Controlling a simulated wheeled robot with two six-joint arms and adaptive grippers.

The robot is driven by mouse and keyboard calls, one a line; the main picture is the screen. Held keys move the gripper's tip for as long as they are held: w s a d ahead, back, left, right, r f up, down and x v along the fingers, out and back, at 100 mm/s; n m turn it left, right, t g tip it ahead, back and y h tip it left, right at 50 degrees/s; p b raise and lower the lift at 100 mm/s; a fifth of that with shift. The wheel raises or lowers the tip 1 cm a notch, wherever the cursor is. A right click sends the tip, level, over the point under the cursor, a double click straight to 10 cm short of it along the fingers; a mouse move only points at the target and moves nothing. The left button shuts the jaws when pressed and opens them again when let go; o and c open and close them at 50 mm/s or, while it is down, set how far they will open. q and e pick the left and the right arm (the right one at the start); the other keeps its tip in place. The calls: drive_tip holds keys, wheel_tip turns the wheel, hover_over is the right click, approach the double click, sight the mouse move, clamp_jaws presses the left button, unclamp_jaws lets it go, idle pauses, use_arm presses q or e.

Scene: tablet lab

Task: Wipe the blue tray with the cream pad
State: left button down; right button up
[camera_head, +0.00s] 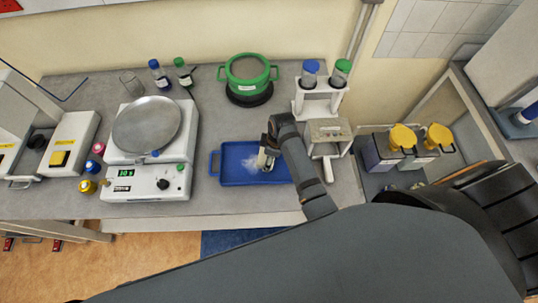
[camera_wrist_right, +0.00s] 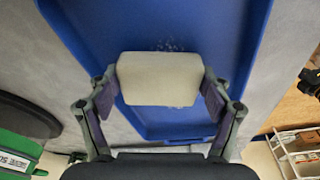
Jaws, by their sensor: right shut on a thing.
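The blue tray (camera_head: 234,150) lies on the grey bench in the head view, with a whitish powdery smear (camera_head: 246,164) on its middle. My right gripper (camera_head: 266,158) reaches down over the tray, right of the smear. In the right wrist view the gripper (camera_wrist_right: 160,85) is shut on the cream pad (camera_wrist_right: 158,78), one finger at each end. The blue tray (camera_wrist_right: 110,25) fills the background there, with a few pale specks (camera_wrist_right: 172,46) beside the pad. I cannot tell whether the pad touches the tray. My left gripper is not in view.
A hotplate-like device (camera_head: 150,165) with a round metal plate stands left of the tray. A green-handled pot (camera_head: 247,70) is behind it. A white rack (camera_head: 318,100) with capped bottles stands close to the right. Bare bench lies between the tray and the pot.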

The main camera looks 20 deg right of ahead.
drive_tip(key=shift+f, duration=0.3)
